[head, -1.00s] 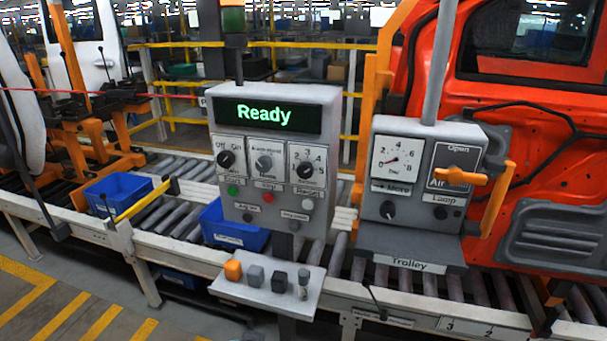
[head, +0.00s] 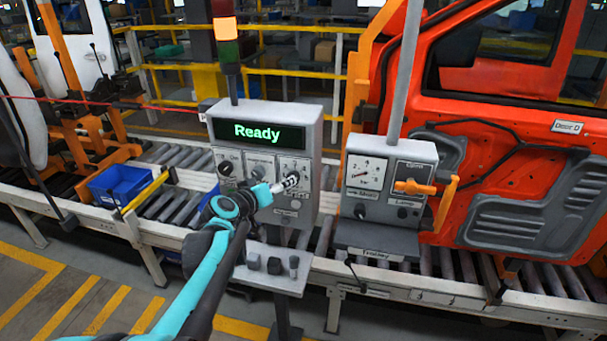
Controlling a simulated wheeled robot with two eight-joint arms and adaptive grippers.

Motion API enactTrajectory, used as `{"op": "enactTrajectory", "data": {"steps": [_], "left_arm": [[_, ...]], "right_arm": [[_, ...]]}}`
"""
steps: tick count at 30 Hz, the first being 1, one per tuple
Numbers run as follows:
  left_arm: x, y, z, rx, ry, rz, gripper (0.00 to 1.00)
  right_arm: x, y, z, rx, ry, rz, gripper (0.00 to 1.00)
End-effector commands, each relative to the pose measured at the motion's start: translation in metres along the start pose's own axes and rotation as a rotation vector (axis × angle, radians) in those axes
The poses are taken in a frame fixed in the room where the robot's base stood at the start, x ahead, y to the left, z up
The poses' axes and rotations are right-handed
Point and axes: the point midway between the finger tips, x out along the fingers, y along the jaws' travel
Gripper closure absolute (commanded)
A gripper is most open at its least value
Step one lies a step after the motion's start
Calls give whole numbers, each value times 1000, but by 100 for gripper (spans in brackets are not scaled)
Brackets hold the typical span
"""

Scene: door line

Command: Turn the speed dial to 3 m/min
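The grey control box (head: 318,150) stands at the conveyor with a display (head: 258,133) that reads "Ready". The speed dial sits on a white numbered scale plate (head: 299,164) at the right of its dial row. My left gripper (head: 291,181) reaches in from the lower left, with its fingertips at this dial. The tips cover the knob, so its pointer and setting cannot be read. I cannot tell whether the fingers touch or grip it. My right gripper is not in view.
Two more dials, the Off/On dial (head: 226,168) and the middle dial (head: 258,172), sit left of the speed dial. My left arm hides part of the lower panel. The trolley box (head: 420,150) with a gauge and orange handle (head: 414,187) stands to the right. An amber lamp (head: 225,29) is lit above.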

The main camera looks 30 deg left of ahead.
Motion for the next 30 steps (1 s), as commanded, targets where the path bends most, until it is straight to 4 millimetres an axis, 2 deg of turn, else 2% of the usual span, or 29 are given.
{"op": "enactTrajectory", "data": {"steps": [6, 12, 23, 24, 29, 30], "left_arm": [[37, 1, 3, 2, -4, 3, 44], [63, 1, 3, 2, -3, 2, 44], [71, 1, 3, 2, -3, 1, 44], [71, 1, 3, 2, -3, 1, 49], [70, 1, 3, 2, -3, 1, 92], [70, 1, 3, 2, -3, 1, 93]], "right_arm": [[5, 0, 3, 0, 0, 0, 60], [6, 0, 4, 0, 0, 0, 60], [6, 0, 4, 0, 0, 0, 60], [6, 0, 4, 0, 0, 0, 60], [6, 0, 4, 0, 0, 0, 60], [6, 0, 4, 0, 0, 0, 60]]}}
